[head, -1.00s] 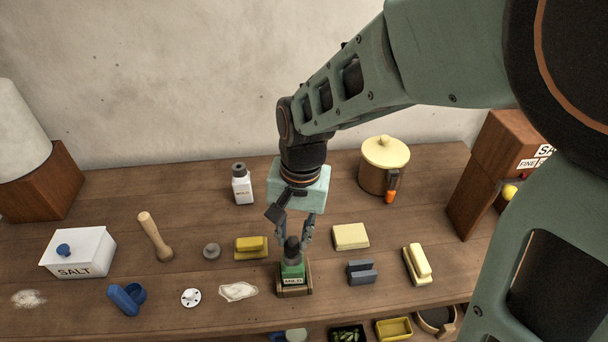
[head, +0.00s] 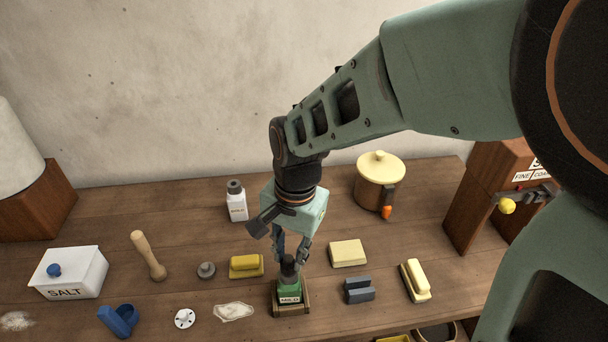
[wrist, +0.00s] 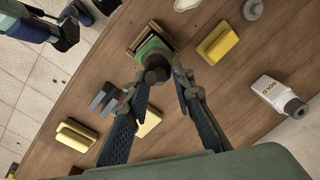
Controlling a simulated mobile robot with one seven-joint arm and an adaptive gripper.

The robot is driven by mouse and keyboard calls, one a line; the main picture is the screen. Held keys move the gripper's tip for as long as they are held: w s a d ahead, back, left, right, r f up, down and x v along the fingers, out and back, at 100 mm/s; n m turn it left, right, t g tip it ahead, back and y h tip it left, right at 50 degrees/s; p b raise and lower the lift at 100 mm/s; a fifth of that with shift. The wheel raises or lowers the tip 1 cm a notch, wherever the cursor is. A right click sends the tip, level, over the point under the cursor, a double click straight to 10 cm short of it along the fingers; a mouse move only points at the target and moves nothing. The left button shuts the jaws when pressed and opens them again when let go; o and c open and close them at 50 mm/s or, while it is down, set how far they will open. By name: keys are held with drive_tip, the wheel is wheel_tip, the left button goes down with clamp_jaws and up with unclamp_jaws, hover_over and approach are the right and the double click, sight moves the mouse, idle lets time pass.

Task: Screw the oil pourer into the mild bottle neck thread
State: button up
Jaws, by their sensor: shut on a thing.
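The mild bottle (head: 289,293) is green with a MILD label and stands upright in a wooden holder (head: 292,311) near the front of the table. The dark oil pourer (head: 288,267) sits upright at the bottle's neck; in the wrist view the pourer (wrist: 156,67) covers the neck of the green bottle (wrist: 150,46). My gripper (head: 290,259) points down from above and is shut on the pourer. Its two fingers flank the pourer in the wrist view (wrist: 159,76). The thread is hidden, so I cannot tell how deep the pourer sits.
A yellow block (head: 246,266), a pale yellow block (head: 347,253) and a grey block (head: 359,290) lie close around the bottle. A white bottle (head: 237,204) and a lidded pot (head: 379,182) stand behind. A wooden grinder box (head: 481,207) is at right.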

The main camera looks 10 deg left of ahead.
drive_tip(key=shift+m, duration=0.9)
drive_tip(key=shift+s+m+b, duration=0.1)
drive_tip(key=shift+m+b, duration=0.35)
drive_tip(key=shift+m, duration=0.45)
drive_tip(key=o, duration=0.6)
drive_tip(key=shift+o, duration=0.2)
drive_tip(key=shift+n, duration=0.9)
